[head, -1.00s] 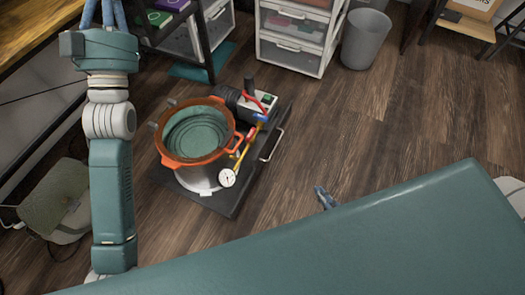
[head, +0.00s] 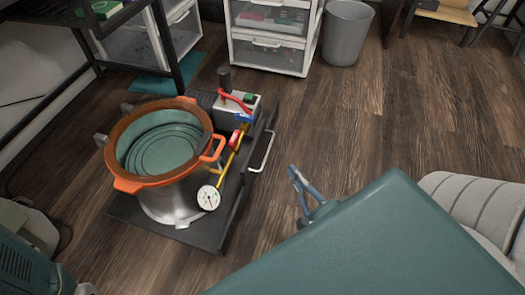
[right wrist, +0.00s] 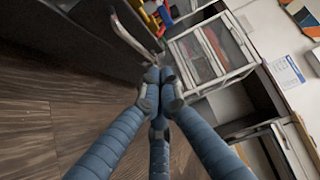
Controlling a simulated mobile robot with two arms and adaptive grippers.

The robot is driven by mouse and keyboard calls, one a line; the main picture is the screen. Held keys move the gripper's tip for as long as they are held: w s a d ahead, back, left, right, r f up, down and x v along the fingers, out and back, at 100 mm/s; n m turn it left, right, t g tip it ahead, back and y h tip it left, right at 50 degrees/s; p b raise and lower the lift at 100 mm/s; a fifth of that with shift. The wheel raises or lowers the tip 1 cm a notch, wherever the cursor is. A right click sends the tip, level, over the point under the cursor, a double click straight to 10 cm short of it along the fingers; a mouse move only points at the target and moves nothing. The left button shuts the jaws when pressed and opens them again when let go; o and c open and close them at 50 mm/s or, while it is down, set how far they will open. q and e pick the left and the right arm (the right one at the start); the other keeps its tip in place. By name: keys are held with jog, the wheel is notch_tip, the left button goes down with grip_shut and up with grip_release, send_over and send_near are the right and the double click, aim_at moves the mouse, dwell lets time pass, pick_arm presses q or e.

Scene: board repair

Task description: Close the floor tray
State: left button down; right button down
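The floor tray (head: 225,215) is a dark flat tray on the wooden floor, with a silver bar handle (head: 262,152) on its right side. It carries a steel pot with an orange rim (head: 165,150) and a pump (head: 236,108). My right gripper (head: 293,172) is low, to the right of and apart from the handle. In the right wrist view its fingertips (right wrist: 159,78) meet with nothing between them. The handle (right wrist: 130,36) and the tray's dark side (right wrist: 70,40) show beyond the fingertips there. My left gripper is out of view.
A white drawer unit (head: 268,40) and a grey bin (head: 347,35) stand behind the tray. A dark-framed shelf (head: 85,60) stands at the left. A pale padded item (head: 475,205) is at the right edge.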

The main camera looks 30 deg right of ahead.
aim_at(266, 153)
jog(key=shift+w+a+b, duration=0.3)
jog(key=shift+w+b, duration=0.5)
jog(key=shift+w, duration=1.2)
jog(key=shift+w+a+b, duration=0.35)
jog(key=shift+w+b, duration=0.45)
jog(key=shift+w, duration=1.25)
jog(key=shift+w+a+b, duration=0.3)
jog(key=shift+w+b, duration=0.5)
jog(key=shift+w, duration=1.2)
